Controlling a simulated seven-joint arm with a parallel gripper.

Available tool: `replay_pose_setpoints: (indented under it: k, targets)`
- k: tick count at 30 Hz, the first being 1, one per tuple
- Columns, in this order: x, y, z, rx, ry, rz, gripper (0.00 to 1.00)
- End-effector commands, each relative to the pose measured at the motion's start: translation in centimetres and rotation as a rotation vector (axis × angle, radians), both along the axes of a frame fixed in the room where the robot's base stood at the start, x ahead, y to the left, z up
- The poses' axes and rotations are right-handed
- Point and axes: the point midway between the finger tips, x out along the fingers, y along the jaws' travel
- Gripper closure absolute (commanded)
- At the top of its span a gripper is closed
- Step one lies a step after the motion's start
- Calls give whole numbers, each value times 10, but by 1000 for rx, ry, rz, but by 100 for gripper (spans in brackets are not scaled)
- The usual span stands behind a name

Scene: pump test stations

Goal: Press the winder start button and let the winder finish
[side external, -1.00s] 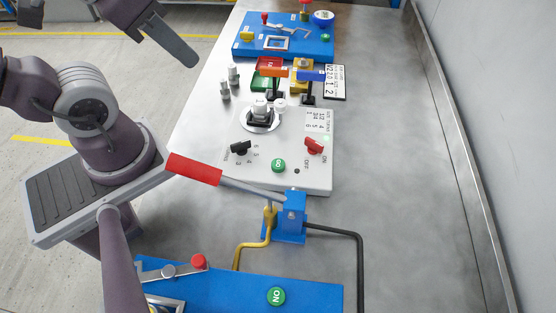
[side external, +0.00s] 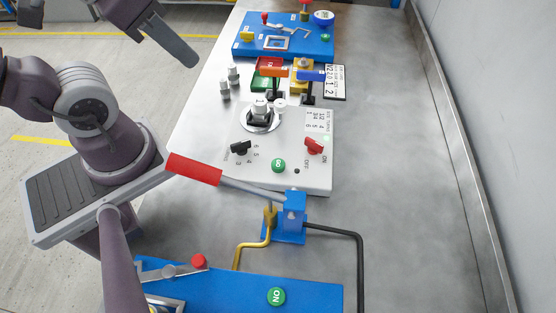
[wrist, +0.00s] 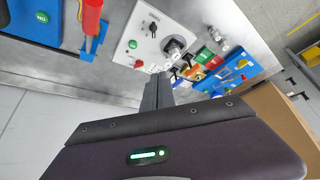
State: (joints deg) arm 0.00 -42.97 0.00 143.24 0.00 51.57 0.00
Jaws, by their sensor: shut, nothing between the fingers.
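The white winder box (side external: 290,178) sits mid-bench in the side external view. It has a green GO button (side external: 278,165), a black selector knob (side external: 240,148), a red ON/OFF switch (side external: 314,146) and a black-and-white piece on a round spindle (side external: 258,115). A pale green spot glows near the switch. In the wrist view the winder (wrist: 150,50) shows above my fingers, with its green button (wrist: 132,44). My gripper (side external: 190,58) is shut and empty, raised at the upper left, well clear of the button; its fingers (wrist: 157,92) also show in the wrist view.
A red-handled lever (side external: 195,169) on a blue stand reaches across the winder's near left corner. Blue stations stand at the far end (side external: 285,40) and near end (side external: 320,290). Small white-grey pieces (side external: 233,75) stand left of coloured blocks. The bench's right side is clear.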

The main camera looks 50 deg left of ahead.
Motion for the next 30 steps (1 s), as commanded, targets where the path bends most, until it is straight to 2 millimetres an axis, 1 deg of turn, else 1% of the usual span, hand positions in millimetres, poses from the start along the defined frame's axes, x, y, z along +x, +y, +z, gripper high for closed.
replay_pose_setpoints:
  k: [16, 19, 22, 25, 29, 30]
  targets:
    - [0, 0, 0, 0, 1, -1, 100]
    - [4, -1, 1, 26, 38, -52, 100]
    - [15, -5, 0, 107, 149, -215, 100]
    - [33, -12, -4, 223, 311, -468, 100]
    - [59, -27, -20, 368, 524, -817, 100]
    - [67, -33, -27, 409, 591, -925, 100]
